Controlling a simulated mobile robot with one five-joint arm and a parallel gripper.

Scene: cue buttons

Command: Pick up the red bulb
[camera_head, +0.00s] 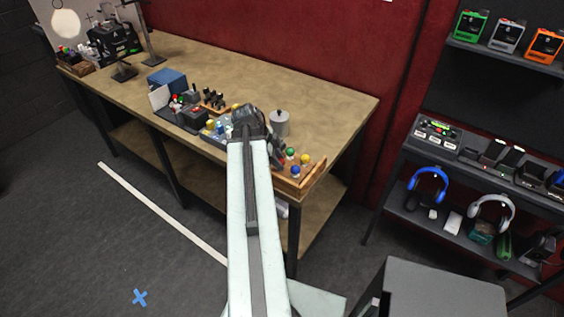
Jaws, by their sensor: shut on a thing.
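My gripper (275,152) is over the left side of a wooden tray (312,182) at the workbench's front right corner. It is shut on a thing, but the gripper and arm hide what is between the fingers. I cannot make out a red bulb there. A green bulb (290,151), a yellow bulb (305,158) and a blue bulb (295,169) stand in the tray just right of the gripper. My pale arm covers the tray's left part.
The workbench (335,108) has free room behind the tray. A grey cylinder (279,121) stands just behind my gripper. Dark bins with small coloured parts (187,112) lie to the left. Shelves with headphones (428,184) stand at the right.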

